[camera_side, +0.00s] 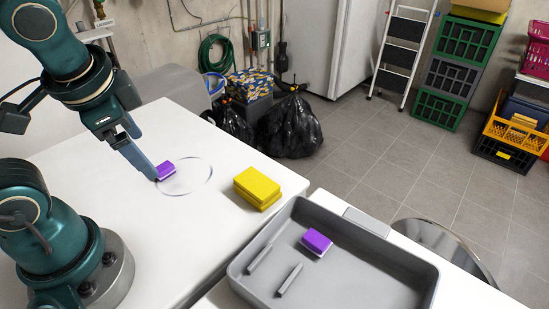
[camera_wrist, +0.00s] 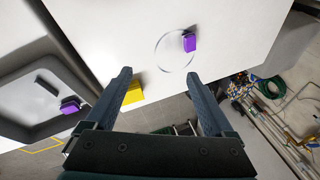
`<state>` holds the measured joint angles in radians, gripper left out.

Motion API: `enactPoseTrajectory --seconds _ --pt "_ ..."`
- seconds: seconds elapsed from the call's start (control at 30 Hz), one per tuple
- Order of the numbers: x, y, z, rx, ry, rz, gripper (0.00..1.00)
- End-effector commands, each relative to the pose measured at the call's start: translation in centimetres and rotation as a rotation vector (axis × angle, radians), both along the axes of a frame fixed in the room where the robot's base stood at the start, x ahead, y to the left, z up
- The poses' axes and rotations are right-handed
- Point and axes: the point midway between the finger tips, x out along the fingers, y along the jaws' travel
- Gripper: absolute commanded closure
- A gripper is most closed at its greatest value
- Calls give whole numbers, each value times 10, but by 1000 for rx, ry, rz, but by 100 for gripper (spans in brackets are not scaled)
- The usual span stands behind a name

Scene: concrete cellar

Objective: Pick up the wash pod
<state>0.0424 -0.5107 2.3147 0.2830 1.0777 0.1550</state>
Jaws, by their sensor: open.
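A purple wash pod with a pale underside (camera_side: 166,170) lies on the white table at the edge of a drawn circle (camera_side: 211,181). It shows in the wrist view (camera_wrist: 190,42), ahead of the right fingertip and not between the fingers. A second, similar purple pod (camera_side: 316,241) lies in the grey tray (camera_side: 418,287) and also shows in the wrist view (camera_wrist: 70,107). My gripper (camera_wrist: 159,74) is open and empty, its fingers wide apart. In the side view its fingertips (camera_side: 154,177) appear close beside the table pod; whether they touch it I cannot tell.
A yellow stack of sponge-like blocks (camera_side: 257,187) sits near the table's right edge. The grey tray also holds two grey sticks (camera_side: 289,280). The white table (camera_side: 110,150) is clear around the circle. Black bags (camera_side: 290,127) stand on the floor behind.

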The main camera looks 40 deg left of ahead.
Motion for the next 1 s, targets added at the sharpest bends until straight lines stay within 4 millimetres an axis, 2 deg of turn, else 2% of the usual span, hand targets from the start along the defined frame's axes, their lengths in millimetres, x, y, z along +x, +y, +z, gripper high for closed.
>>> enactPoseTrajectory --seconds 0.2,0.5,0.8,1.0 --pt "15 28 -13 232 267 -171 12" --pt "46 53 -39 526 600 -407 12" --pt "74 59 -82 795 890 -642 12" --pt "79 55 -116 907 1023 -763 12"
